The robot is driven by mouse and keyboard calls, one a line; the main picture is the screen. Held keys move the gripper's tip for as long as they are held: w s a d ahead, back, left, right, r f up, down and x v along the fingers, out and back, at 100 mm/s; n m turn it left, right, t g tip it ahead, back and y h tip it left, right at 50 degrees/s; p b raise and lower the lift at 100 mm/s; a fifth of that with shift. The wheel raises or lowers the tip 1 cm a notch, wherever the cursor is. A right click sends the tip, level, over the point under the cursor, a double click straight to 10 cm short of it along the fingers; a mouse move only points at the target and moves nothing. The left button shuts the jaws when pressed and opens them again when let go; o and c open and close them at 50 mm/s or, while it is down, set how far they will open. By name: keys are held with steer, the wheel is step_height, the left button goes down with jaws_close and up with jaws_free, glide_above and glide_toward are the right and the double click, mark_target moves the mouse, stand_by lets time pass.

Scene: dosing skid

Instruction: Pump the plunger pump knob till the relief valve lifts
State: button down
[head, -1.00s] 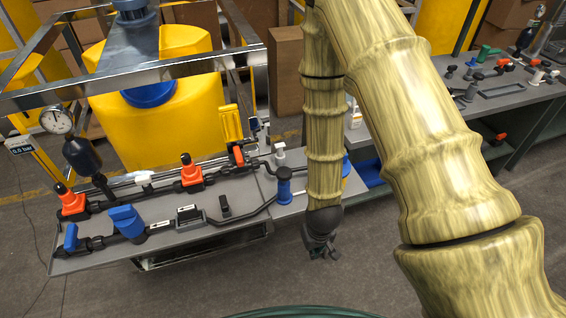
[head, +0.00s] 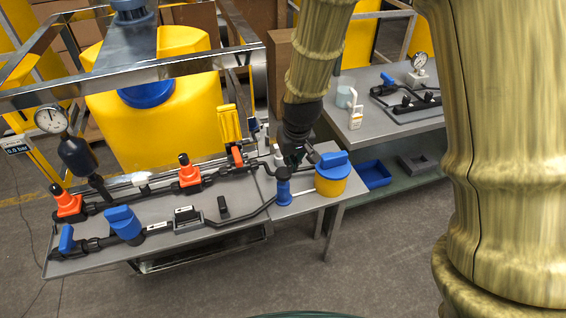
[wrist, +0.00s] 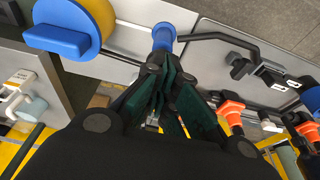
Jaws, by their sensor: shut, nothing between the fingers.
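The plunger pump (head: 283,192) is a blue upright cylinder near the right end of the skid's grey bench, with a dark knob (head: 284,172) on top. My gripper (head: 292,158) is shut and empty just above and behind the pump top. From the head view I cannot tell whether it touches the knob. In the wrist view my fingers (wrist: 168,80) are together, and the blue pump (wrist: 163,38) shows just beyond their tips. Two orange valve bodies with black caps, one at left (head: 68,203) and one mid-bench (head: 189,172), stand upright; I cannot tell which is the relief valve.
A round gauge (head: 51,119) and a display (head: 17,148) reading 0.0 bar are at left. A yellow drum with a blue top (head: 333,176) stands close right of the pump. A yellow tank (head: 160,115) and metal frame are behind. Another bench (head: 385,125) lies beyond.

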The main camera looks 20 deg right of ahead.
step_height(320, 180, up, 9)
steer(key=w, duration=0.2)
steer(key=shift+w+a+f+t, duration=0.2)
steer(key=shift+a+t, duration=0.1)
steer(key=shift+a, duration=0.1)
steer(key=p, duration=0.2)
glide_above(281, 168)
steer(key=f, duration=0.7)
steer(key=s+f, duration=0.1)
steer(key=f, duration=0.3)
steer(key=shift+f, duration=0.1)
steer(key=shift+f+p, duration=0.5)
steer(key=shift+f, duration=0.7)
